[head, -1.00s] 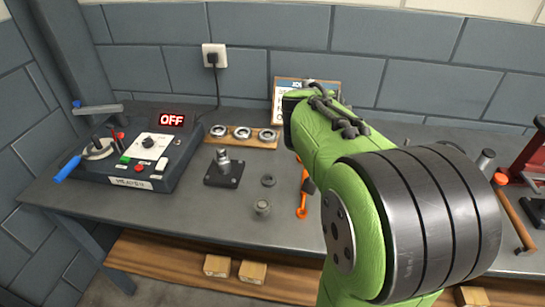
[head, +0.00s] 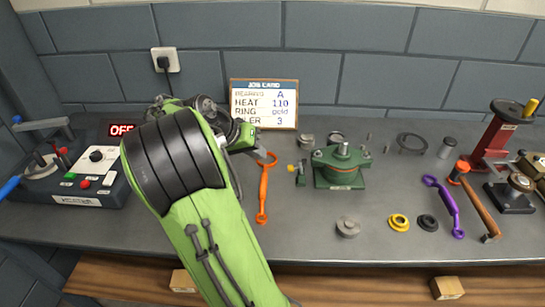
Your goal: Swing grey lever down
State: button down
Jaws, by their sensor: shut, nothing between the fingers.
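A grey lever (head: 42,124) stands out roughly level above the left end of the heater box (head: 75,195), at the far left of the head view. Its pivot is hard to make out. My gripper (head: 247,139) is shut and empty, small and partly hidden by my green arm. It is in front of the job card (head: 264,104), above the orange spanner (head: 264,188), well to the right of the lever and apart from it.
A blue handle (head: 9,187) juts from the heater's left side; its display is partly covered by my arm. The green casing (head: 340,168) stands mid-bench. Rings, a purple spanner (head: 444,206), a hammer (head: 478,198) and a red press (head: 490,135) are to the right.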

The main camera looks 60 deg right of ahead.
aim_at(292, 166)
jog(key=b+x, duration=0.1)
jog(key=x, duration=0.3)
jog(key=b+x, duration=0.2)
jog(key=x, duration=0.3)
jog(key=shift+s+f, duration=0.15)
jog(key=shift+s, duration=0.15)
jog(key=shift+s+d+r+b, duration=0.2)
jog(key=shift+s+d, duration=0.1)
jog(key=shift+s, duration=0.25)
jog(key=shift+s+d+r+b, duration=0.2)
jog(key=shift+s+d+r, duration=0.1)
jog(key=shift+s, duration=0.3)
jog(key=shift+s+d, duration=0.2)
jog(key=shift+s, duration=0.15)
jog(key=shift+r, duration=0.1)
